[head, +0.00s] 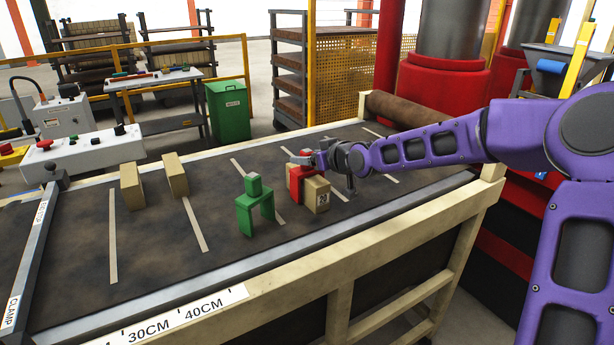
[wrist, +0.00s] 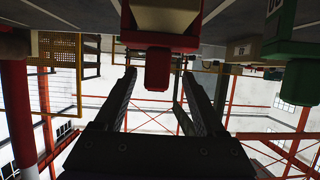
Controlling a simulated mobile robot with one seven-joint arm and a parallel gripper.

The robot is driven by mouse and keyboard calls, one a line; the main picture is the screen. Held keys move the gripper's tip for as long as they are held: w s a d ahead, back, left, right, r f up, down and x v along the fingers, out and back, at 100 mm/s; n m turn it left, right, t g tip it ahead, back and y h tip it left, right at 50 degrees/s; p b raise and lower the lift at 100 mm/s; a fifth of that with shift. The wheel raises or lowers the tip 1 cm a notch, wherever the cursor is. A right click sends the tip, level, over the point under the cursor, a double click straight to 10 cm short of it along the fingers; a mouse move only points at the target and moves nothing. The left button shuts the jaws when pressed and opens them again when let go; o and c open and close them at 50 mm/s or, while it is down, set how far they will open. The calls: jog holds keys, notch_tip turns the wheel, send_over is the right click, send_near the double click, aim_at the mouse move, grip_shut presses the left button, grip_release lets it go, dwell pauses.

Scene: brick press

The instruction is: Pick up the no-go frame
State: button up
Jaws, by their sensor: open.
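The red frame, which I take for the no-go frame (head: 295,186), stands on the dark belt beside a tan brick (head: 317,196). In the wrist view the red frame (wrist: 165,18) is at the top, with its knob pointing down between my fingertips in the picture. My gripper (head: 302,160) is at the top of the red frame in the head view and partly covers it. In the wrist view my gripper (wrist: 158,75) is open, with a finger on each side of the knob. I cannot tell whether they touch it.
A green frame (head: 256,212) stands to the left of the red one; it also shows in the wrist view (wrist: 292,48). Two tan bricks (head: 131,187) (head: 175,175) stand further left. A grey clamp bar (head: 30,262) crosses the belt's left end.

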jog(key=shift+f+x, duration=0.2)
jog(key=shift+x, duration=1.15)
jog(key=shift+f+x, duration=0.2)
jog(key=shift+x, duration=1.15)
jog(key=shift+d, duration=0.25)
grip_shut()
jog(key=shift+r, duration=0.1)
